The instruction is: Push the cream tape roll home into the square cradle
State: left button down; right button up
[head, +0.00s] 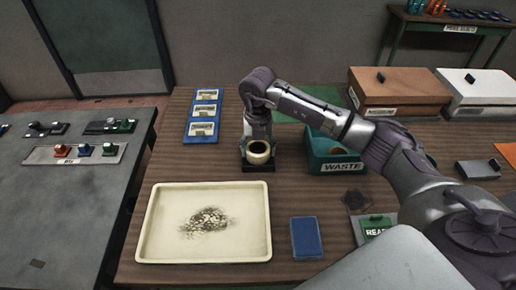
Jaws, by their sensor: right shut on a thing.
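The cream tape roll (258,152) is in the middle of the head view, at the dark square cradle (255,167) on the wooden table. The roll sits upright over the cradle, its dark hole facing up and toward me. How deep it sits in the cradle I cannot tell. My right gripper (257,140) points down at the roll from above and behind. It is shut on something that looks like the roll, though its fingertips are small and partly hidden. My left gripper is not in view.
A teal waste bin (330,165) stands just right of the cradle. A cream tray (160,243) with dark debris lies in front. Several blue cards (201,132) lie to the left. A blue block (306,238) lies front right. Brown (396,90) and white boxes (476,91) stand at the back.

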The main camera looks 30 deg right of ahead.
jog(key=shift+s+f, duration=0.1)
jog(key=shift+f, duration=0.1)
dwell(0.6)
jog(key=o, duration=1.2)
jog(key=shift+c, duration=0.2)
jog(key=shift+o, duration=0.4)
jog(key=shift+r, duration=0.1)
jog(key=shift+r+p, duration=2.25)
jog(key=shift+r, duration=1.25)
